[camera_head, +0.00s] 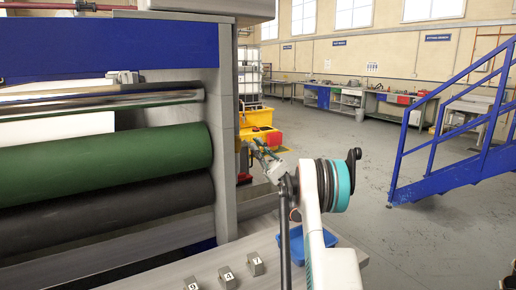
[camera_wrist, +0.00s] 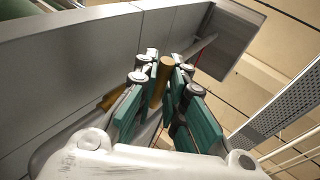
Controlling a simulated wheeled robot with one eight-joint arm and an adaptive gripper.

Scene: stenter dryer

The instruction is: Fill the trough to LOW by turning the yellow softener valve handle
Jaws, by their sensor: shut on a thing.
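The yellow softener valve handle (camera_wrist: 160,78) shows in the wrist view as a yellow-brown bar. It stands between the teal fingers of my gripper (camera_wrist: 158,88), which are shut on it. In the head view my gripper (camera_head: 264,153) is small, beside the grey machine frame, and the handle cannot be made out there. Another yellow-brown piece (camera_wrist: 112,98) shows left of the fingers in the wrist view. I cannot make out the trough's liquid level or a LOW mark.
A grey machine wall (camera_wrist: 70,75) runs close along my gripper's left side. Green (camera_head: 110,162) and black (camera_head: 110,213) rollers are left. Numbered blocks (camera_head: 227,276) and a blue tray (camera_head: 310,243) are in front. Blue stairs (camera_head: 450,130) stand right, with open floor between.

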